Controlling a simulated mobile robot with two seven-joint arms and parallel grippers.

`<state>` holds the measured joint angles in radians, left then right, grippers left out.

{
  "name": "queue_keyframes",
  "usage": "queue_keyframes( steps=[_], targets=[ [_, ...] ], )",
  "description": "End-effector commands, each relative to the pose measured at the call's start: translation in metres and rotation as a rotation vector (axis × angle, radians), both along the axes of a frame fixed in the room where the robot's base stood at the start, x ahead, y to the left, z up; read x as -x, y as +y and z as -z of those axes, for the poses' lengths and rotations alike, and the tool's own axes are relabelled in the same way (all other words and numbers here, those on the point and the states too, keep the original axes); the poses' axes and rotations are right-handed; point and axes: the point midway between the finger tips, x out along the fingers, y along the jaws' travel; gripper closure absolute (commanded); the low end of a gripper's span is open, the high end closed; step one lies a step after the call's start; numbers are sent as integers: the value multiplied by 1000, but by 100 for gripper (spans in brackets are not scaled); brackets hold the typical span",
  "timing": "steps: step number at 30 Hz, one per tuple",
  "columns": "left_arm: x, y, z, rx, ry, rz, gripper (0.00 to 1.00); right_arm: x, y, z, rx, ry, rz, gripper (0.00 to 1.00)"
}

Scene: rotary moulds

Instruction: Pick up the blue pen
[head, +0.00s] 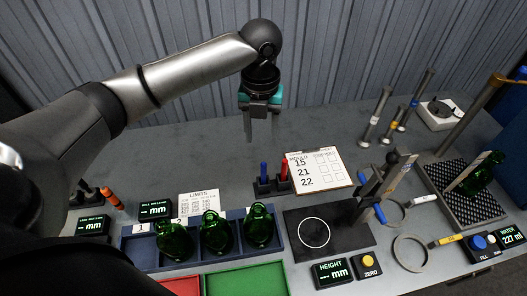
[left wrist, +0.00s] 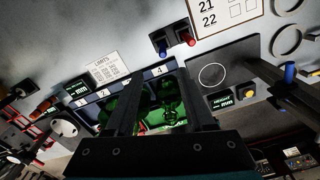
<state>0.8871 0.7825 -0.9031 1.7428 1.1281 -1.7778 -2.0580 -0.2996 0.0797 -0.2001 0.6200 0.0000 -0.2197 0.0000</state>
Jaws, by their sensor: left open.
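The blue pen (head: 264,171) stands upright in a dark holder (head: 270,187) on the table, left of the red pen (head: 284,173). The blue pen also shows at the top of the left wrist view (left wrist: 162,46), beside the red pen (left wrist: 189,38). My left gripper (head: 263,138) is open and empty, pointing down, above and behind the pens in the head view. Its two dark fingers (left wrist: 159,76) show in the left wrist view with the pens beyond their tips. My right gripper is not in view.
A clipboard (head: 319,170) lies right of the pens. A blue tray (head: 134,262) with green bottles stands in front. A black plate (head: 295,221) and a height gauge with a blue handle (head: 379,213) are to the right. The table behind the pens is clear.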

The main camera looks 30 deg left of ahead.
Motion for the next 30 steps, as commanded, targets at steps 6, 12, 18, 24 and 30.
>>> queue_keyframes(
  steps=[6,12,18,24,30],
  targets=[
    [1,-1,17,1,5,-1,46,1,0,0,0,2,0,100],
    [2,-1,60,0,5,-3,46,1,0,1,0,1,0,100],
    [1,-1,92,1,3,-2,46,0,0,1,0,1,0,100],
    [1,-2,104,0,1,0,46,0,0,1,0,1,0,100],
    [3,-7,133,0,4,-1,46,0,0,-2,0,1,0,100]
  ],
)
